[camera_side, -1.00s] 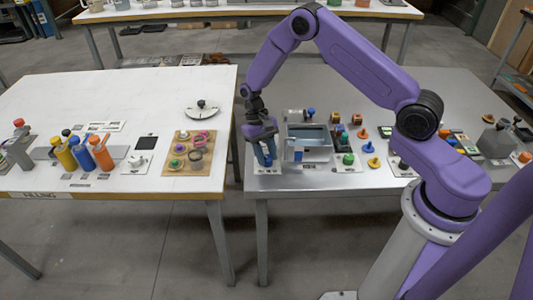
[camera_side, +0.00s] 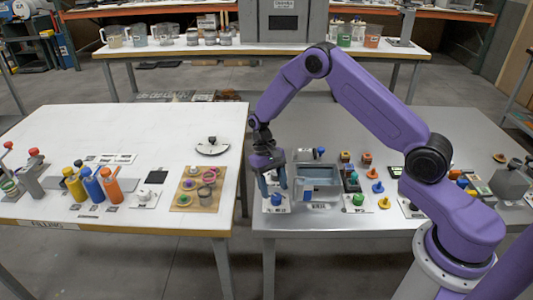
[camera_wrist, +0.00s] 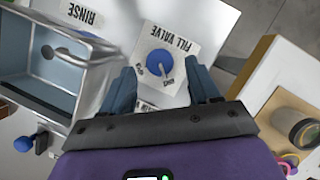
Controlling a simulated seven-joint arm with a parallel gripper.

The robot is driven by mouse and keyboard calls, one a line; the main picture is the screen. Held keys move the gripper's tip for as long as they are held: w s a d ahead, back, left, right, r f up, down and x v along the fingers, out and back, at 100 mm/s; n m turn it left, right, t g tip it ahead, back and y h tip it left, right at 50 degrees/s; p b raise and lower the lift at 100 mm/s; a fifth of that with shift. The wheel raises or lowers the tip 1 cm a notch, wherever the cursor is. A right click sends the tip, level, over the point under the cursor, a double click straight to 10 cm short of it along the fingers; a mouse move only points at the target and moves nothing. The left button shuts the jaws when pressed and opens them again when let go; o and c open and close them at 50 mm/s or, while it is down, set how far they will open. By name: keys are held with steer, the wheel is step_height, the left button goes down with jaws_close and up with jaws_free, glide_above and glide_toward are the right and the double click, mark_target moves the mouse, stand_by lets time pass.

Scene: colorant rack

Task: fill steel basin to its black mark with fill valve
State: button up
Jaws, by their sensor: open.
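The fill valve is a round blue knob with a pale pointer on a white plate, seen in the wrist view (camera_wrist: 158,62) and in the side view (camera_side: 277,199). My gripper (camera_wrist: 162,88) is open, with one blue finger on each side of the knob's line and nothing held; it also shows in the side view (camera_side: 276,185) just above the valve. The pointer aims at small lettering too blurred to read surely. The steel basin (camera_wrist: 102,88) stands to the left of the valve, also in the side view (camera_side: 338,197).
A grey pipe (camera_wrist: 85,58) crosses over the basin. Right of the basin in the side view are a green knob (camera_side: 358,199) and several small coloured pieces. The left white table (camera_side: 140,130) holds coloured bottles and a wooden board (camera_side: 183,207); a gap separates the tables.

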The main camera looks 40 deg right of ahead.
steer(key=v, duration=1.5)
steer(key=s+a+r+n+t, duration=0.1)
steer(key=s+a+r+n, duration=0.15)
steer(key=s, duration=0.35)
steer(key=s+a+r+n+t+h, duration=0.1)
steer(key=s+a+r+n, duration=0.15)
steer(key=s, duration=0.35)
steer(key=s+a+r+n+t, duration=0.1)
steer(key=s+a+r+n, duration=0.1)
steer(key=s+a+r, duration=0.3)
steer(key=s+d+f+n, duration=0.1)
steer(key=s+d+n, duration=0.2)
steer(key=s, duration=0.7)
steer(key=s+d+f+n+t, duration=0.1)
steer(key=s+d+f+n, duration=0.1)
steer(key=s, duration=0.8)
steer(key=d+n, duration=0.1)
steer(key=n, duration=0.1)
steer(key=shift+s+d+n+t+y, duration=0.15)
steer(key=shift+d+n+t+y, duration=0.15)
